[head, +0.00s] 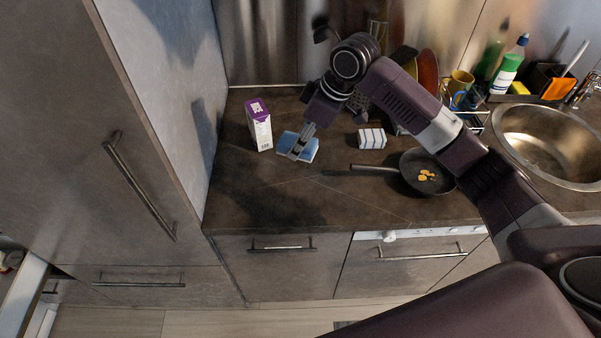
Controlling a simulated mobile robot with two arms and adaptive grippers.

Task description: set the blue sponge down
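The blue sponge (309,151) is at the left part of the dark countertop, just right of a purple and white carton. My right gripper (298,147) comes down over it from above, with its fingers across the sponge's middle. The fingers look closed on the sponge. Whether the sponge's underside touches the counter or hangs slightly above it cannot be told from this view. My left gripper is not in view.
The carton (259,125) stands close to the left. A sink (552,144) is far right. The front-left counter (245,195) is clear.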

